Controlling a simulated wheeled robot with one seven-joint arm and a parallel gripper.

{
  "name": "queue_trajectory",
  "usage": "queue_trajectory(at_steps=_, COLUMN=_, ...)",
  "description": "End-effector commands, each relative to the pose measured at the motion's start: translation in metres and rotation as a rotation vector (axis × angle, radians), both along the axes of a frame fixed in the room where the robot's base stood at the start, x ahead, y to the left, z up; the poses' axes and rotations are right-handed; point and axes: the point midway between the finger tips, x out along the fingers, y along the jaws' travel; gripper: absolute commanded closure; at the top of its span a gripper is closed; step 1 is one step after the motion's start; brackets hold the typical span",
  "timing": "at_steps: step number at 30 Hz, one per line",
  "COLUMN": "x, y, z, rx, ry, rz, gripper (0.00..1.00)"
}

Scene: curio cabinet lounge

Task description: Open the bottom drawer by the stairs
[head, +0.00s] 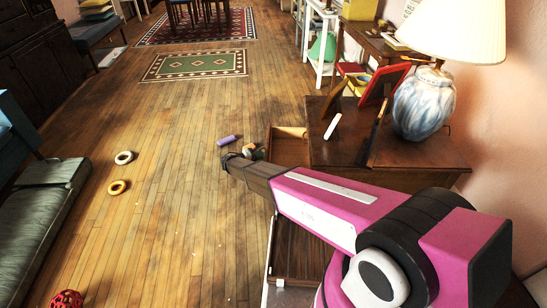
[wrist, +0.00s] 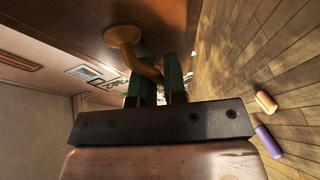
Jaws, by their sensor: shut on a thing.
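A wooden cabinet (head: 415,165) stands at the right in the head view. An open wooden drawer (head: 288,148) juts out from its left side, partly behind my arm. My gripper (head: 238,160) reaches left beyond this drawer, low over the floor. In the wrist view my gripper's green fingers (wrist: 160,85) are shut on a curved, brass-coloured handle (wrist: 124,35). The handle is fixed to a brown wooden front (wrist: 210,25). My arm hides much of the front in the head view, so I cannot tell which drawer the handle belongs to. No stairs are recognisable.
A blue-white lamp (head: 424,103) and a red frame (head: 385,82) stand on the cabinet. A purple cylinder (head: 229,140) lies on the floor near my gripper. Two rings (head: 118,187) lie farther left. A dark slatted wooden surface (head: 300,252) shows below my arm. The middle floor is mostly clear.

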Motion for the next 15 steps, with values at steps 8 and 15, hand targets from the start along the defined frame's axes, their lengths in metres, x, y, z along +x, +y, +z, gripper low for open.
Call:
queue_trajectory(at_steps=8, x=-0.002, y=0.048, z=-0.002, rx=0.002, ry=0.001, rz=0.000, gripper=1.00)
queue_trajectory(at_steps=15, x=-0.004, y=0.064, z=-0.001, rx=0.002, ry=0.001, rz=-0.002, gripper=1.00)
